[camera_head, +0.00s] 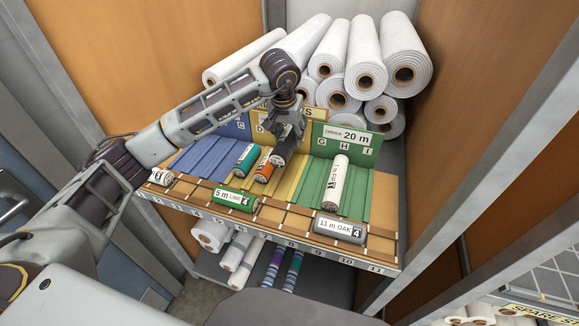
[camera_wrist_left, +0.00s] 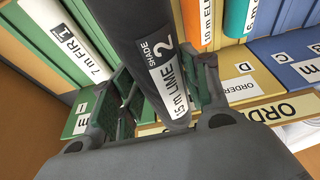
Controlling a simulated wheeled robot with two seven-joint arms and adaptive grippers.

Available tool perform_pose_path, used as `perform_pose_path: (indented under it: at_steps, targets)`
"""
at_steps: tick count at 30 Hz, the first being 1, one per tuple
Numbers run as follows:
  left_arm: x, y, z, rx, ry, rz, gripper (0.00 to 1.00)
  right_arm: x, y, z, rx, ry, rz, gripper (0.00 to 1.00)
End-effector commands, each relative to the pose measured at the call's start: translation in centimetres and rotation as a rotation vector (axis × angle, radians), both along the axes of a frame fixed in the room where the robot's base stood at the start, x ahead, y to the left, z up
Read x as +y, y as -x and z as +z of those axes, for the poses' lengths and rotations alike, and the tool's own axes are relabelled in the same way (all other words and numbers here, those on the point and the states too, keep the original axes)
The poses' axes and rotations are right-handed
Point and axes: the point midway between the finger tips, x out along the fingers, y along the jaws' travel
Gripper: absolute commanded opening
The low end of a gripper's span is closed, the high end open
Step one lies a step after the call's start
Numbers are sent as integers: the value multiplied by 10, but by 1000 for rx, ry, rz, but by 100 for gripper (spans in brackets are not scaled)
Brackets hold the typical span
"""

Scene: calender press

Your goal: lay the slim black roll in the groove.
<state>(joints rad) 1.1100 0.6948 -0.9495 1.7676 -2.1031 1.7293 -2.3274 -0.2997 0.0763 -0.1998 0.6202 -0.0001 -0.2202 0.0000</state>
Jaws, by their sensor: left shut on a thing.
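My left gripper (camera_head: 290,132) is shut on the slim black roll (camera_head: 278,158), above the yellow section of the grooved board (camera_head: 293,178). In the left wrist view the gripper (camera_wrist_left: 160,95) has one finger on each side of the black roll (camera_wrist_left: 135,30), whose white label appears to read 15 m LIME, SHADE 2. The roll's lower end hangs near the grooves; whether it touches the board I cannot tell. The board has blue, yellow and green ribbed sections with letter tags behind. My right gripper is not in view.
A teal roll (camera_head: 245,160) and an orange roll (camera_head: 265,168) lie left of the black roll. A white roll (camera_head: 337,182) lies in the green section. A green roll (camera_head: 235,199) and a grey roll (camera_head: 340,229) lie along the front rail. Large white rolls (camera_head: 365,65) are stacked behind.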

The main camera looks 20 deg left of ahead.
Motion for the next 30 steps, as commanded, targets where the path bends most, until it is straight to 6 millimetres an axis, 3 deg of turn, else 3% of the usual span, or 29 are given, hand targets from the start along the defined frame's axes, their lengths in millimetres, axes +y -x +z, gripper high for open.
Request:
perform_pose_path:
  at_steps: [18,30]
  targets:
    - [-1,1,-82,1,1,0,19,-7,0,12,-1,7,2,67]
    - [0,0,-95,-2,1,0,19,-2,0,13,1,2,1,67]
